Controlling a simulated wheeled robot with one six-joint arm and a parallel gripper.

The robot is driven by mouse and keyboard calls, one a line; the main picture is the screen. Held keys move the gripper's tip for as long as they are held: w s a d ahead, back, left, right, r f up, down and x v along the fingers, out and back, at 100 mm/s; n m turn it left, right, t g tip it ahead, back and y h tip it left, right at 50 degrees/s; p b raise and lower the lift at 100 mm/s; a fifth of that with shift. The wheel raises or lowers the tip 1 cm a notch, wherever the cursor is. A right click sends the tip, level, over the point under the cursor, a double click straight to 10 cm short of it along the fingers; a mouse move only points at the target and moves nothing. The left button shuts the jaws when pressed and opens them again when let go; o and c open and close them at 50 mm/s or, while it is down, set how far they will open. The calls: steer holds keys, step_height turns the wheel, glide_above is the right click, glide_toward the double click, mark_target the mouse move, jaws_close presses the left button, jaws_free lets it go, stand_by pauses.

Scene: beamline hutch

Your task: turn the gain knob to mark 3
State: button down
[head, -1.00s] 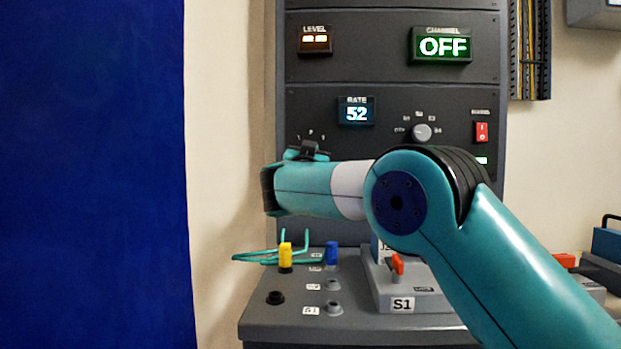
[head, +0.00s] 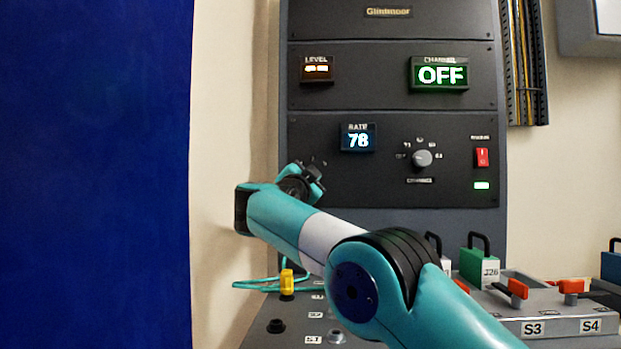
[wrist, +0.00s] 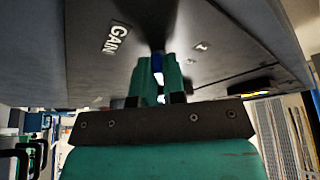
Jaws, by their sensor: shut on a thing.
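My gripper (head: 313,173) is at the lower left of the dark rack panel (head: 375,185), its jaws against the panel front. In the wrist view the teal fingers (wrist: 157,64) are close together on the dark gain knob (wrist: 153,32), beside the GAIN label (wrist: 116,39). A small mark (wrist: 202,46) shows on the panel to the right of the fingers. In the head view my gripper hides the knob and most of its scale, so I cannot read which mark the pointer faces. The rate display (head: 358,138) reads 78.
To the right are a grey channel knob (head: 423,158), the OFF display (head: 440,75) and a red switch (head: 482,157). Below stand a yellow plug (head: 287,282) with a teal cable, a green block (head: 479,265) and red levers (head: 517,289). A blue panel (head: 95,170) fills the left.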

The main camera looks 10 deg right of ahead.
stand_by(0.4)
steer(key=c, duration=1.2)
jaws_free()
steer(key=b+v, duration=0.2)
steer(key=v, duration=0.5)
steer(key=shift+s+a+b, duration=0.2)
steer(key=shift+b, duration=0.2)
